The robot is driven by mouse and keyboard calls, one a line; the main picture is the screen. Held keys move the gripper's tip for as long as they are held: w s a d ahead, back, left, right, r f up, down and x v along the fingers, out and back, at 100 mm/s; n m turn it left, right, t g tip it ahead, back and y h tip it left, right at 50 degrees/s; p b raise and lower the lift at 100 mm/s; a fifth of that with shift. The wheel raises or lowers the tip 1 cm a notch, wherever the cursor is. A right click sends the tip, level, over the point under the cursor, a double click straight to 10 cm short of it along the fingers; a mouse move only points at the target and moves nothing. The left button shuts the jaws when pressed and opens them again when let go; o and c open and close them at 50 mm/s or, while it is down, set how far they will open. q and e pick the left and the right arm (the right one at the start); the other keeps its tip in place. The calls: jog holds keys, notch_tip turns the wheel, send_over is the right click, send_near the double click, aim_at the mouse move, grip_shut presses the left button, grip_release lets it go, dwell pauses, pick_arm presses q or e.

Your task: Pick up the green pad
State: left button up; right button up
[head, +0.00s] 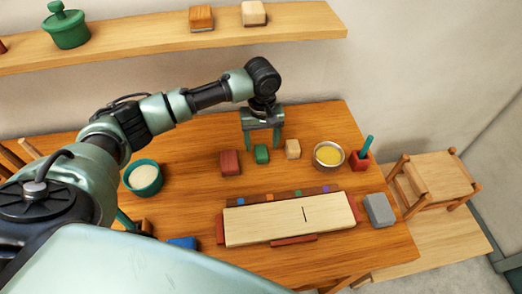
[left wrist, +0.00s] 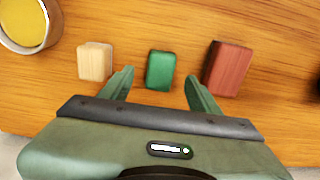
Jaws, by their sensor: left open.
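The green pad (head: 261,154) is a small green block lying on the wooden table between a red block and a pale wood block. It also shows in the left wrist view (left wrist: 160,70), just beyond and between the two fingertips. My left gripper (head: 262,149) points down over the table at the pad, with its fingers (left wrist: 157,80) spread apart and nothing between them in its grip. In the head view the fingers hang just behind the pad. I cannot tell whether they touch the table. My right gripper is in neither view.
The red block (head: 230,163) and the pale block (head: 292,149) stand close on either side. A metal bowl of yellow stuff (head: 328,155), a red pot (head: 361,160), a teal bowl (head: 144,178), a long pale board (head: 270,222) and a grey block (head: 379,210) are also on the table.

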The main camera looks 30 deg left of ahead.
aim_at(261, 150)
pick_arm(q)
notch_tip(261, 150, down, 3)
jog(key=shift+a+r, duration=0.1)
jog(key=shift+r, duration=0.05)
jog(key=shift+f, duration=0.5)
grip_shut()
jog(key=shift+w, duration=0.1)
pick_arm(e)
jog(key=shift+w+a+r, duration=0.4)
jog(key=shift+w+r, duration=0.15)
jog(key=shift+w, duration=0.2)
pick_arm(q)
jog(key=shift+r, duration=0.1)
jog(key=shift+r, duration=0.45)
notch_tip(261, 150, up, 17)
jog(key=b, duration=0.2)
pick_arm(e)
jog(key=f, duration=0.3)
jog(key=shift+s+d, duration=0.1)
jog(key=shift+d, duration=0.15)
